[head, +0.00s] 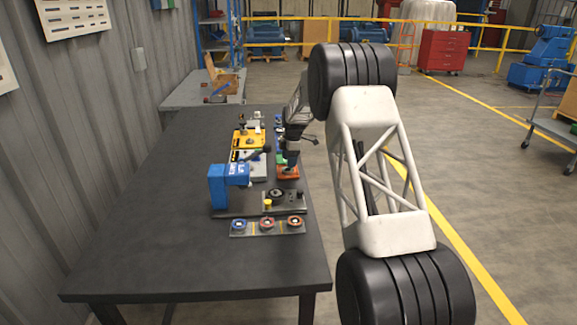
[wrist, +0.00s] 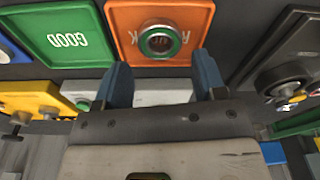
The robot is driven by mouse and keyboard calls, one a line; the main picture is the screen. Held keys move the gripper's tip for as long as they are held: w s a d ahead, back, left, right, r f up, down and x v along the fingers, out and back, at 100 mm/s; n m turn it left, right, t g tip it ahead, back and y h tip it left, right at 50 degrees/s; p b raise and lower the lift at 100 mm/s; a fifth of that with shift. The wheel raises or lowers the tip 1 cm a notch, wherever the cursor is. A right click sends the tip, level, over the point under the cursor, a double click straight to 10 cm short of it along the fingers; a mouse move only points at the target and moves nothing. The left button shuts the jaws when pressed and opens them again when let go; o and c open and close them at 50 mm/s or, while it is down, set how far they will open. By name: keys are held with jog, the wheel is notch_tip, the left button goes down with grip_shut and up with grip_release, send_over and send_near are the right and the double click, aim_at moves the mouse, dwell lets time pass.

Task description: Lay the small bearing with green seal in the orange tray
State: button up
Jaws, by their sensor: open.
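The small bearing with green seal (wrist: 158,41), a metal ring with a green band, lies in the orange tray (wrist: 190,12) in the wrist view. The orange tray also shows in the head view (head: 288,176), near the table's right edge, partly covered by my gripper (head: 290,165). In the wrist view my gripper (wrist: 162,62) is open, its two blue fingers apart at the tray's near side. Nothing is between the fingers, and the bearing sits just beyond their tips. I cannot tell whether the fingers touch the tray.
A green tray marked GOOD (wrist: 45,28) is left of the orange tray in the wrist view. A rack with three coloured-seal bearings (head: 267,228), a grey fixture with a black knob (head: 277,195) and a blue machine (head: 218,188) stand nearby. The table's left side (head: 150,215) is clear.

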aim_at(292, 169)
notch_tip(292, 169, up, 8)
jog(key=d, duration=0.1)
jog(key=shift+w, duration=0.1)
dwell(0.5)
jog(key=shift+r, duration=0.1)
dwell(0.3)
jog(key=s+d+r+m, duration=0.25)
jog(key=s+r, duration=0.35)
jog(key=s, duration=0.6)
jog(key=s+d+r+m+t, duration=0.1)
jog(key=s+r+m, duration=0.3)
jog(key=s+r, duration=0.55)
jog(key=s+d+r+m, duration=0.1)
jog(key=s+r+m, duration=0.3)
jog(key=s, duration=1)
jog(key=s+d+f+m, duration=0.1)
jog(key=s+f+m, duration=0.1)
jog(key=s, duration=1.1)
jog(key=s+f+m+t+h, duration=0.1)
jog(key=s+m, duration=0.3)
jog(key=s, duration=0.9)
jog(key=s+d+f+m, duration=0.1)
jog(key=s+f+m, duration=0.3)
jog(key=s, duration=0.9)
jog(key=shift+s+d+t, duration=0.15)
jog(key=shift+d+t, duration=0.2)
jog(key=shift+t, duration=0.05)
